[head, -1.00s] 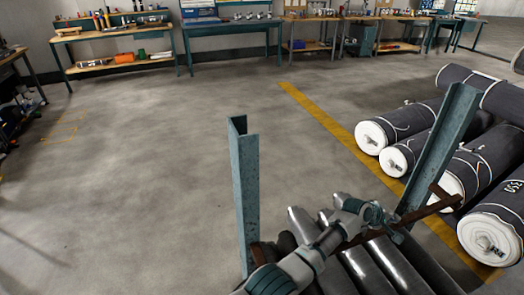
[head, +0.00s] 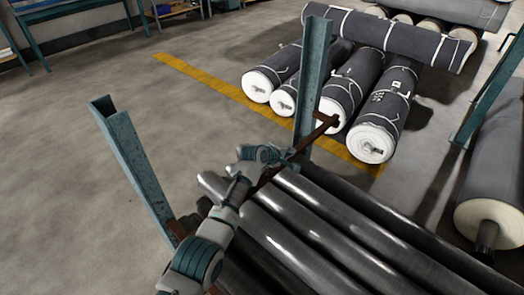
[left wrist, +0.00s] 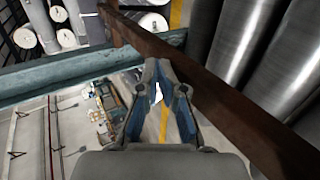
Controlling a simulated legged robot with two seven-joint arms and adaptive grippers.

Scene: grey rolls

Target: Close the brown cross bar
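The brown cross bar (head: 300,146) runs from near the left green post (head: 140,170), past the front of the dark rolls, to the right green post (head: 313,80), with its far end sticking out beyond that post. My arm hides part of it. My left gripper (head: 280,156) is at the bar, near the right post. In the left wrist view, the left gripper's fingers (left wrist: 160,68) come together at their tips and overlap the edge of the bar (left wrist: 235,110). Whether they touch it is unclear. My right gripper is not in view.
Shiny dark rolls (head: 330,215) lie right behind the bar. Wrapped rolls with white ends (head: 365,90) lie beyond a yellow floor line (head: 215,88). Another large roll (head: 497,170) is at the right. The floor at the left is clear.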

